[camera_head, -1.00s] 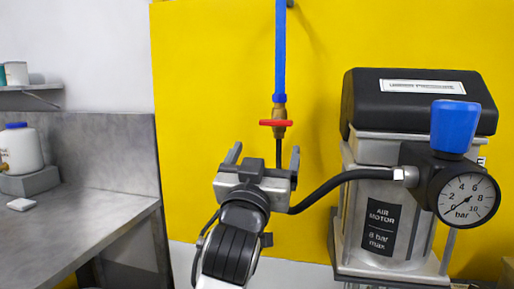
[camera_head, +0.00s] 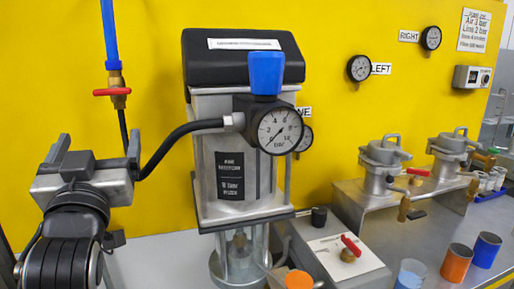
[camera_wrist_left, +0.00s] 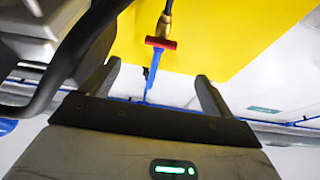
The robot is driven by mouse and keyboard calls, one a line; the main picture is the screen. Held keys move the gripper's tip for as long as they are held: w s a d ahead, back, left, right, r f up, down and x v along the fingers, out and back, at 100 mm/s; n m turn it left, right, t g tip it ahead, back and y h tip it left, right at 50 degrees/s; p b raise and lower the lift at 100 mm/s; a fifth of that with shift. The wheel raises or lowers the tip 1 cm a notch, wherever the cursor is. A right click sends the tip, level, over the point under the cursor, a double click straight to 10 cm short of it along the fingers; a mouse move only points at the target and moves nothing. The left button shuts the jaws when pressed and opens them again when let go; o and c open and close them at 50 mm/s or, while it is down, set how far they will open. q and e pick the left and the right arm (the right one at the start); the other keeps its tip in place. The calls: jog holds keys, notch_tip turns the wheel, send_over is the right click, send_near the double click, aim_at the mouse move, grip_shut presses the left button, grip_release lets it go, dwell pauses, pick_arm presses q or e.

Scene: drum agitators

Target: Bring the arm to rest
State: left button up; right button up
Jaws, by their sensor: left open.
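My left gripper (camera_head: 97,152) is at the left of the head view, its two fingers spread and pointing up, with nothing between them. In the left wrist view my left gripper (camera_wrist_left: 158,82) also shows its fingers apart. The red valve handle (camera_head: 112,91) on the blue air pipe (camera_head: 110,35) is above the gripper and apart from it in the head view. The red handle (camera_wrist_left: 161,42) lies crosswise beyond the fingers in the wrist view. My right gripper is in neither view.
The air motor (camera_head: 228,150) with its blue knob (camera_head: 266,73) and pressure gauge (camera_head: 280,131) stands right of the gripper. A black hose (camera_head: 172,141) runs close beside the right finger. Two lidded pots (camera_head: 385,165) (camera_head: 449,155) and several cups stand at the right.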

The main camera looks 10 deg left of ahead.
pick_arm(q)
jog(key=w+d+f+m+g+h, duration=0.2)
jog(key=d+f+m+h, duration=0.15)
jog(key=f, duration=0.85)
jog(key=w+d+f+m+g+h, duration=0.1)
jog(key=d+f+m+g+h, duration=0.3)
jog(key=f, duration=0.8)
jog(key=s+d+f+g+h, duration=0.2)
jog(key=s+d+f, duration=0.2)
jog(key=s+f, duration=0.4)
jog(key=s+d+f+g+h, duration=0.2)
jog(key=s+d+f, duration=0.3)
jog(key=f, duration=1.1)
jog(key=s+h, duration=0.1)
jog(key=s, duration=0.2)
jog(key=shift+f, duration=0.15)
jog(key=shift+d, duration=0.1)
